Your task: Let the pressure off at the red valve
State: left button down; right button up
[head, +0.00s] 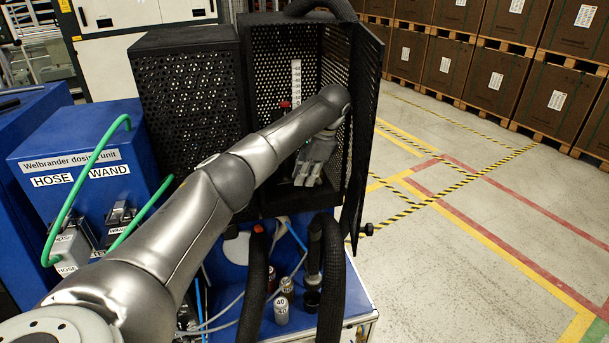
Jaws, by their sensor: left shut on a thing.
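A small red part (284,104), perhaps the red valve, shows above my forearm in front of a white scale strip (296,76). What lies below it is hidden by my arm. Another red cap (258,228) shows lower down, above a thick black hose. My right gripper is not in view.
The cabinet's mesh door (363,115) stands open close to the right of my gripper. Black hoses (331,285) and small cans (281,310) are on the blue cart below. The floor at right is clear.

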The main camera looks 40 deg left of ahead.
pick_arm(q)
jog(key=c, duration=1.4)
grip_release()
jog(key=shift+c, duration=0.2)
jog(key=shift+r, duration=0.1)
notch_tip(320, 180, up, 10)
